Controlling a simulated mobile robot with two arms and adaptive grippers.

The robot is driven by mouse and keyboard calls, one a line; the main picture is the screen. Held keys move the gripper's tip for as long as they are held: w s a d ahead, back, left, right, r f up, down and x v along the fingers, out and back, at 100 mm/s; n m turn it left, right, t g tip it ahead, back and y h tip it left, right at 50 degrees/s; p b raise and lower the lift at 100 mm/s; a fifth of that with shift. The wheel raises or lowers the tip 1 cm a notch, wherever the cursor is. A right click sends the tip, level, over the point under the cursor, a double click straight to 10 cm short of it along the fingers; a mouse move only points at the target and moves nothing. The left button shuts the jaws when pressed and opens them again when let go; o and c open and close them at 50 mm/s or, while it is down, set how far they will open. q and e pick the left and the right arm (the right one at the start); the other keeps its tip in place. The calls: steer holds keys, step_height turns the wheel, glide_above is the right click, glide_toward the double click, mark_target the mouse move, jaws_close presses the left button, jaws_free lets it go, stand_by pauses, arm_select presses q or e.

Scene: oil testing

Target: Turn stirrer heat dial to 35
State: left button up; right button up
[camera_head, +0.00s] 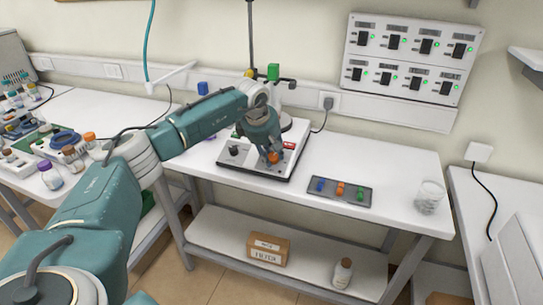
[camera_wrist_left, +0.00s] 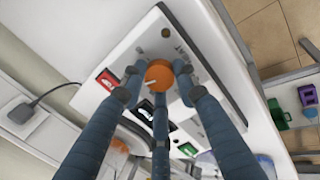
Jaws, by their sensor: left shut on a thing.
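The stirrer (camera_head: 235,160) is a white box with a dark base on the middle table. Its orange dial (camera_head: 273,157) is on the front part of its top, and a black knob (camera_head: 234,150) is to the left. In the left wrist view the orange dial (camera_wrist_left: 158,74) has a pale pointer line. My left gripper (camera_head: 268,148) is at the orange dial from above. Its fingers (camera_wrist_left: 159,82) are closed around the dial's sides. My right gripper is not in view.
A dark tray (camera_head: 328,198) with small blue, orange and green items and a glass beaker (camera_head: 429,197) stand to the right on the table. A stand with a green clamp part (camera_head: 273,72) rises behind the stirrer. Bare tabletop lies between stirrer and tray.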

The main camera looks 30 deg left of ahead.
arm_select(q)
steer(key=shift+w+d+r+m, duration=0.1)
steer(key=shift+d+m, duration=0.05)
steer(key=shift+m, duration=0.55)
steer(key=o, duration=1.2)
steer(key=shift+c, duration=0.2)
steer(key=shift+r, duration=0.15)
steer(key=v, duration=1.1)
steer(key=shift+s+r, duration=0.2)
steer(key=shift+r, duration=0.1)
